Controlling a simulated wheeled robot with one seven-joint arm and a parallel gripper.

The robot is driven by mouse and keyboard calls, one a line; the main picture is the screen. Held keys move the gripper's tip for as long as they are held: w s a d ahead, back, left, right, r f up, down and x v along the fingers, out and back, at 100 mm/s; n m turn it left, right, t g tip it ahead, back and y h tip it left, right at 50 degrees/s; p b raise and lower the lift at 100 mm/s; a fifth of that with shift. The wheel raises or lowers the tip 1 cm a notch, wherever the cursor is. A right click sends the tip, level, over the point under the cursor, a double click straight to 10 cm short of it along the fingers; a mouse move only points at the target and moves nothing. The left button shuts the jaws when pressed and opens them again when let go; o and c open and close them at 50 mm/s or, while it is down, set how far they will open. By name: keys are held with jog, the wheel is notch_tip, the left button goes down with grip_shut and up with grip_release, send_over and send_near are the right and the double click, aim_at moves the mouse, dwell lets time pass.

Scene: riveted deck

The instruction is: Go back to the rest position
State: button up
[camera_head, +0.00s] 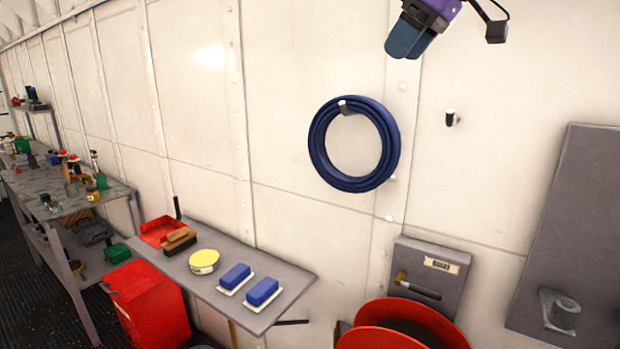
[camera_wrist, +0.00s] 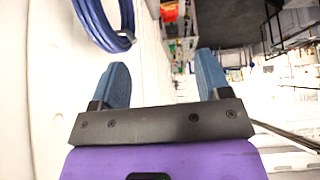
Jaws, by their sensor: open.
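My gripper (camera_head: 409,38) is at the top of the head view, in front of the white wall and above the coiled blue hose. In the wrist view my gripper (camera_wrist: 160,84) has its two blue fingers spread apart, with nothing between them. The coiled blue hose (camera_head: 319,150) hangs on a white peg on the wall, apart from my gripper. Part of the hose (camera_wrist: 97,24) also shows at the upper left of the wrist view.
A grey shelf (camera_head: 215,268) holds two blue blocks, a yellow round tin, a brush and a red tray. A red reel (camera_head: 372,338) and grey box (camera_head: 455,290) are below the hose. A bare peg (camera_head: 450,118) is to its right. A cluttered workbench (camera_head: 50,207) stands left.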

jog(key=s+d+f+m+h, duration=0.2)
jog(key=s+d+f+m, duration=0.1)
jog(key=s+d+f, duration=0.2)
jog(key=s+d+f+m+h, duration=0.1)
jog(key=s+d+f+m, duration=0.3)
jog(key=s+f, duration=0.5)
jog(key=s+d+f+m+t+h, duration=0.1)
jog(key=s+d+f+m+h, duration=0.1)
jog(key=s+d+f+m, duration=0.2)
jog(key=s+d+f, duration=0.2)
jog(key=s+f, duration=0.2)
jog(key=s, duration=0.2)
jog(key=shift+s+h, duration=0.3)
jog(key=shift+s, duration=0.05)
jog(key=shift+c, duration=0.5)
